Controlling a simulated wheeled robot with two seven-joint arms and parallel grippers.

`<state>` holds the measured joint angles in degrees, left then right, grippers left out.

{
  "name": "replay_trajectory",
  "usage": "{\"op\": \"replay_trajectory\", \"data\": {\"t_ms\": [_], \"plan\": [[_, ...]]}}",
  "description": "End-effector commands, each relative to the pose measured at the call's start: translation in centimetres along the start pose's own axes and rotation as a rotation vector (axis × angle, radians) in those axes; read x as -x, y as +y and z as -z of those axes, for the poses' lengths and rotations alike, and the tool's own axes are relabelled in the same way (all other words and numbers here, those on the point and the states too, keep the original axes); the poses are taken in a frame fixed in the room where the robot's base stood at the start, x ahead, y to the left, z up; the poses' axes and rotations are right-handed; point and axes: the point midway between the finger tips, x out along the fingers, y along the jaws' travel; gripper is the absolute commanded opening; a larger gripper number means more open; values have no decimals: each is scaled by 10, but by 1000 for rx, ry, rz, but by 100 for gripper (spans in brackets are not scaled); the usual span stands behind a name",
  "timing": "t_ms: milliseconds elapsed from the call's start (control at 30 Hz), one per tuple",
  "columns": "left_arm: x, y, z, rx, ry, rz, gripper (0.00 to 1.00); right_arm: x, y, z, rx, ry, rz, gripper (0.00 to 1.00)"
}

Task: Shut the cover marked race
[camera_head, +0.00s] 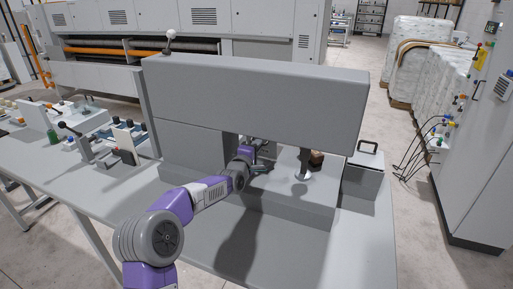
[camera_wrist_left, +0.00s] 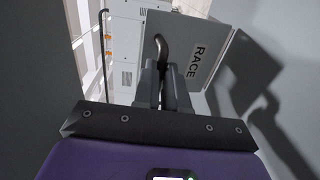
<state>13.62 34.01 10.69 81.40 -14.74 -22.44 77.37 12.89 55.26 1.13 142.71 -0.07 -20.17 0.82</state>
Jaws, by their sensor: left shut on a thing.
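The cover marked RACE (camera_wrist_left: 184,30) is a flat grey panel in the left wrist view, with black letters on a pale label. It stands out at an angle beside a grey wall. A dark curved handle (camera_wrist_left: 161,44) is at its left side. My left gripper (camera_wrist_left: 166,72) is shut on this handle, its grey fingers side by side around the handle's lower part. In the head view my left gripper (camera_head: 261,160) reaches under the machine's overhanging head, and I cannot make out the cover there. My right gripper is in neither view.
A post with a round foot (camera_head: 303,172) stands right of my gripper. A grey box with a handle (camera_head: 363,178) stands farther right. The table (camera_head: 170,235) is bare at the front.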

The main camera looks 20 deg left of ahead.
Motion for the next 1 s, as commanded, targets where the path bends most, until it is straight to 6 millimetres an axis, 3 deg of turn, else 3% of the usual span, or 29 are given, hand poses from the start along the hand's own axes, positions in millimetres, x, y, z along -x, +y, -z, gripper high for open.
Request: {"op": "replay_trajectory", "data": {"t_ms": [667,1000], "plan": [[-2,2,0,0,0,-1,0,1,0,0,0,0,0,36],[-20,17,1,2,2,-6,0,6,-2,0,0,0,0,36]]}}
